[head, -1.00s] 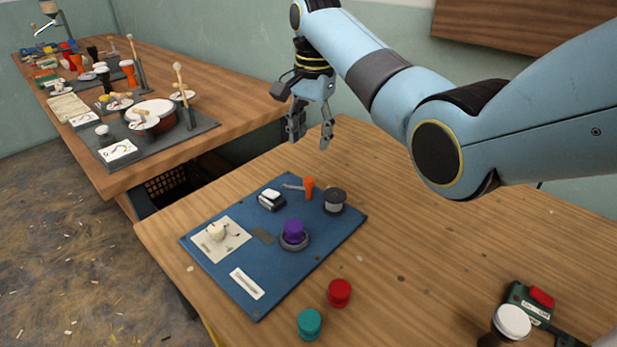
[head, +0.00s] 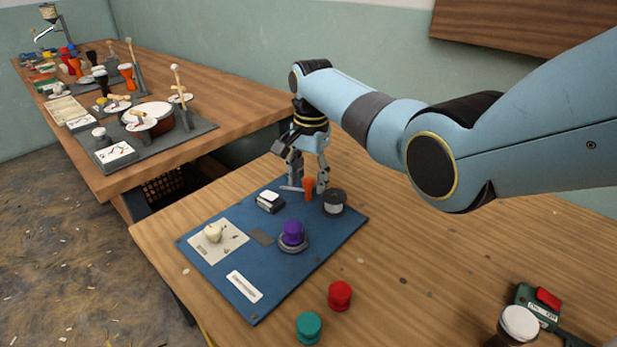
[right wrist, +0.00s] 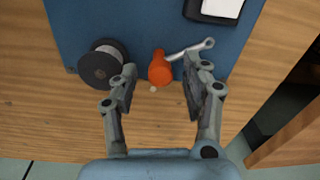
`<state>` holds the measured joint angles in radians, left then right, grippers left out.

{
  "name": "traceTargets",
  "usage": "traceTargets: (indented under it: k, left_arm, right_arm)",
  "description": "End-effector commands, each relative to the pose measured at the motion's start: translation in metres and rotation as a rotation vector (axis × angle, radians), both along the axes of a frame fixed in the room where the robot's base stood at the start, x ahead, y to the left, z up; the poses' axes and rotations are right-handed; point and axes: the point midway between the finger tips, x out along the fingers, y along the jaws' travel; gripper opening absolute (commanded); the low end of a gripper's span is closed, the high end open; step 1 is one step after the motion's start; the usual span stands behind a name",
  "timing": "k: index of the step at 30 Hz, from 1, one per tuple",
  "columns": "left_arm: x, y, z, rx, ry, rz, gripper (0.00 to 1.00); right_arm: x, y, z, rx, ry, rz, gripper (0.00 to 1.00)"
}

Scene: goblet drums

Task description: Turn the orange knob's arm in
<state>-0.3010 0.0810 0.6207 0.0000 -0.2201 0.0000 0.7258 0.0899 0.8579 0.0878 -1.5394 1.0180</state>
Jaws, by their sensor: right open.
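The orange knob (head: 309,188) stands near the far edge of the blue board (head: 215,275), and it also shows in the right wrist view (right wrist: 160,68). Its thin grey arm (head: 291,188) sticks out to the left in the head view; in the right wrist view the arm (right wrist: 190,49) points right and slightly up. My right gripper (head: 309,188) is open and low over the knob. In the right wrist view its two fingers (right wrist: 160,82) stand on either side of the orange knob, apart from it. The left gripper is not seen.
A dark spool (head: 334,201) stands right of the knob, and a black-and-white block (head: 270,201) left of it. A purple knob (head: 293,233) sits nearer. Red (head: 340,295) and teal (head: 309,327) pieces lie off the board on the wooden table.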

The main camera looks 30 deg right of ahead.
Motion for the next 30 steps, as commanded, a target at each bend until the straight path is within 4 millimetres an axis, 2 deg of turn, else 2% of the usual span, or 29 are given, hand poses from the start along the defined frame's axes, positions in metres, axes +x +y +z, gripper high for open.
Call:
traceTargets:
  k: [2, 12, 23, 30]
  left_arm:
    - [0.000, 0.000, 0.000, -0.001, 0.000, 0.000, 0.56]
    - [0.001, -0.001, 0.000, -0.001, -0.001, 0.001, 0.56]
    - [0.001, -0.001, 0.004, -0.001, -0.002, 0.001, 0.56]
    - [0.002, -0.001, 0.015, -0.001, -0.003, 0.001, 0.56]
  right_arm:
    - [0.000, 0.000, 0.000, 0.000, 0.000, 0.000, 0.44]
    - [0.000, 0.000, 0.000, 0.000, 0.000, 0.000, 0.00]
    - [0.000, 0.000, 0.001, 0.000, 0.000, 0.038, 0.00]
    - [0.000, 0.000, 0.003, 0.000, 0.000, 0.175, 0.00]
